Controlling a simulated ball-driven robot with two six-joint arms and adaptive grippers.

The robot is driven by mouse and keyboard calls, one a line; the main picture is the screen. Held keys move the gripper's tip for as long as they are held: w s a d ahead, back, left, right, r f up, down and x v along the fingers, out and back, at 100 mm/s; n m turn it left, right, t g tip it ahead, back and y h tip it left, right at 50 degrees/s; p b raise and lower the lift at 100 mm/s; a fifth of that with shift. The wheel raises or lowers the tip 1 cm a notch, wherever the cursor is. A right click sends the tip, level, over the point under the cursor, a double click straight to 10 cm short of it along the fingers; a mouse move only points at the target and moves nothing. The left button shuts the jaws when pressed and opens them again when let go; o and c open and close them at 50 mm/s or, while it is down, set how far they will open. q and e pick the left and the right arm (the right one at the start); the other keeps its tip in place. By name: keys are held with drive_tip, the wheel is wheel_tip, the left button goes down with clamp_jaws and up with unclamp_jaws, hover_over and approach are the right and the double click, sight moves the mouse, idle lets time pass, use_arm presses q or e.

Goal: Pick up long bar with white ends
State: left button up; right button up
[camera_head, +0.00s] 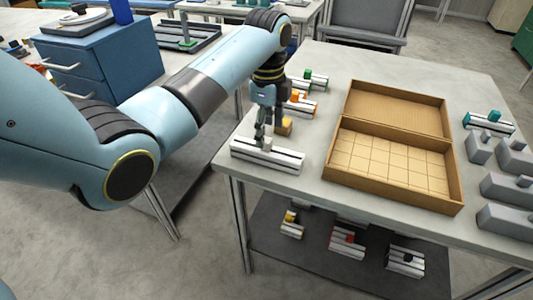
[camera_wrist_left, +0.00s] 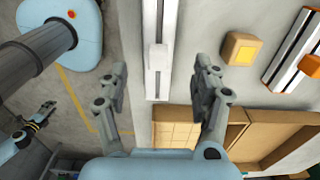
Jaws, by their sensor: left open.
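The long bar with white ends (camera_head: 280,158) lies near the left front edge of the table. It is pale and grooved, with a white block on top. In the left wrist view the bar (camera_wrist_left: 152,85) runs between my open left fingers, its white knob (camera_wrist_left: 158,57) between the tips. My left gripper (camera_head: 262,132) is over the bar and points down; its fingers also show in the wrist view (camera_wrist_left: 161,78). I cannot tell whether they touch the bar. What seems to be my right gripper (camera_wrist_left: 38,121) is small at the left of the wrist view, away from the bar.
A wooden block (camera_head: 284,126) stands just behind the bar, near my gripper. Bars with orange (camera_head: 301,104) and green (camera_head: 312,79) tops lie further back. An open cardboard box (camera_head: 452,180) is to the right, then grey bars (camera_head: 505,188). A lower shelf (camera_head: 310,255) holds several bars.

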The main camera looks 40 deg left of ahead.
sight(267, 139)
use_arm(q)
wheel_tip(267, 139, down, 6)
drive_tip(key=shift+s+f, duration=0.15)
drive_tip(key=shift+f, duration=0.1)
clamp_jaws()
idle(0.5)
